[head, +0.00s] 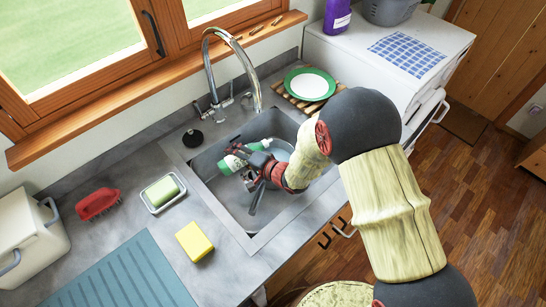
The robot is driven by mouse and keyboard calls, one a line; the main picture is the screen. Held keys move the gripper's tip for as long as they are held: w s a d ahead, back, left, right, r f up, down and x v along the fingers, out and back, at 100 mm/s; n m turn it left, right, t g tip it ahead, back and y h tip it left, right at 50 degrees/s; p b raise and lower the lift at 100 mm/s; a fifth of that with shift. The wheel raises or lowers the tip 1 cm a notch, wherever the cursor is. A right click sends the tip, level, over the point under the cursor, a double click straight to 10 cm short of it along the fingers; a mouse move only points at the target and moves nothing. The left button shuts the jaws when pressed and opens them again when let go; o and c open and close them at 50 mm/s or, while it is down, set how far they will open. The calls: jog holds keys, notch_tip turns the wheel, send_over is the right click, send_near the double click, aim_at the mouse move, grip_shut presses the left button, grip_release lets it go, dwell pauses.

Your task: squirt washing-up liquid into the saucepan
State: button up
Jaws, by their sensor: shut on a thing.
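The washing-up liquid bottle (232,163), green and white, is held in my gripper (252,171) over the sink. It lies tilted close to horizontal, with one end toward the left and the other toward the upper right. My gripper's dark fingers are shut on it. A round grey metal vessel, which looks like the saucepan (283,148), sits in the sink behind and beside the bottle. My gripper and arm hide much of it. I cannot tell whether any liquid is coming out of the bottle, or whether the bottle touches the pan.
The sink (210,193) has a tall curved tap (236,52) behind it. A yellow sponge (194,241), a soap dish (162,193) and a red brush (97,203) lie to the left. A green-rimmed plate (310,84) stands on a wooden rack at the upper right.

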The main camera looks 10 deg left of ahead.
aim_at(250, 144)
jog(key=shift+s+a+r+m+y+p, duration=0.1)
jog(key=shift+a+r+m+y+p, duration=0.15)
jog(key=shift+r+m+y+p, duration=0.35)
dwell(4.8)
jog(key=shift+w+d+n+t+h+b, duration=0.65)
jog(key=shift+d+n+h+b, duration=0.3)
jog(key=shift+n+h, duration=0.65)
jog(key=shift+w+d+n+t+h+b, duration=0.75)
jog(key=shift+d+n+h, duration=0.5)
jog(key=shift+n, duration=0.55)
jog(key=shift+w+d+n+t+h+b, duration=0.6)
jog(key=shift+d+n+h+b, duration=0.25)
jog(key=shift+n+h, duration=0.85)
